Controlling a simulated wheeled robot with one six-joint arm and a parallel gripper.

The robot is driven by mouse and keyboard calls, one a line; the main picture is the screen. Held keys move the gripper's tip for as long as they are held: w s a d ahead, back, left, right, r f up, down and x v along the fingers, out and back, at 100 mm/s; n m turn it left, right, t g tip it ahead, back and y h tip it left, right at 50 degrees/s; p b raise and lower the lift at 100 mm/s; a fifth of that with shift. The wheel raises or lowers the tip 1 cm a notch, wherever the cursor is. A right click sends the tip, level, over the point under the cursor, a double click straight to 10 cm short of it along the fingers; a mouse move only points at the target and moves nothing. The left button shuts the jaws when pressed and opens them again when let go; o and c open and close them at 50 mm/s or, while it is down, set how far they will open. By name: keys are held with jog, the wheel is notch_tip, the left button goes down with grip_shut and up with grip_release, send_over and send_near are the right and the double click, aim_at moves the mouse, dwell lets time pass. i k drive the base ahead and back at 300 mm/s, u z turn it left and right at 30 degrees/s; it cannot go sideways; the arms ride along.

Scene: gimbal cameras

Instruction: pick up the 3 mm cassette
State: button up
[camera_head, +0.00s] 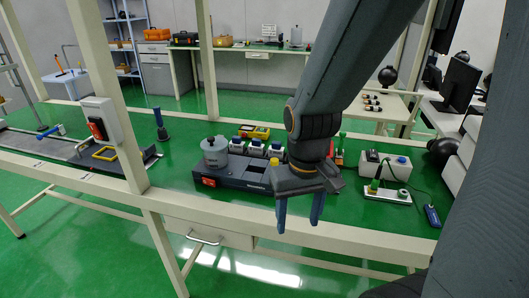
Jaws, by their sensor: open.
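My gripper (298,227) hangs fingers down in front of the bench's near edge, right of centre. Its two blue fingers are apart with nothing between them. Behind it and to its left, a low dark unit (232,186) stands on the green bench top. Several small white and dark blocks (237,146) sit in a row at the back of this unit. They may be the cassettes, but I cannot read any size marking, so I cannot tell which is the 3 mm one. My arm and gripper hide the unit's right end.
A grey cylinder (214,153) stands at the unit's left end. A yellow device (255,132) lies behind the row. A white box (386,166) and a white block with a green-topped part (387,194) are to the right. Bench posts (112,95) rise on the left.

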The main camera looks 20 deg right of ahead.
aim_at(276, 150)
jog(key=z, duration=1.75)
jog(key=k, duration=0.45)
jog(key=u, duration=1.35)
jog(key=i, duration=0.5)
